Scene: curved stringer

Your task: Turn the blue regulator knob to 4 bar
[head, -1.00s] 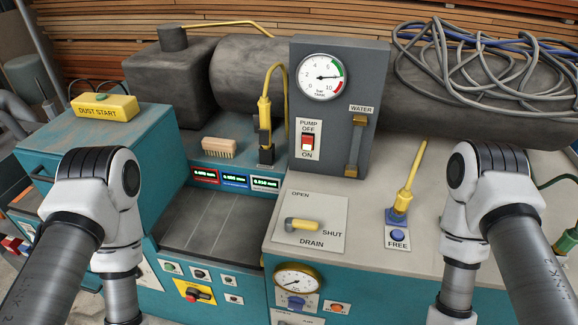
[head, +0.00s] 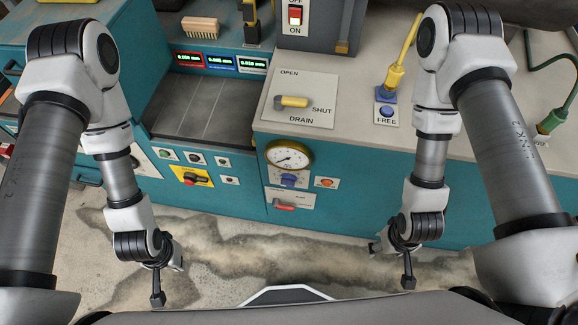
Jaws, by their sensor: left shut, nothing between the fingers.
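The blue regulator knob (head: 289,180) sits on the teal front of the machine, just below a round brass-rimmed gauge (head: 289,157). The gauge's numbers are too small to read. My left gripper (head: 177,263) hangs low over the floor, to the left of and nearer than the knob, shut and empty. My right gripper (head: 375,248) hangs low to the right of the knob, seen small and partly hidden by its wrist; its jaws cannot be made out. Neither gripper touches the knob.
An orange button (head: 326,183) is right of the knob and a red handle (head: 285,207) below it. A yellow drain lever (head: 292,102) lies on the top above. The floor (head: 280,250) before the machine is clear.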

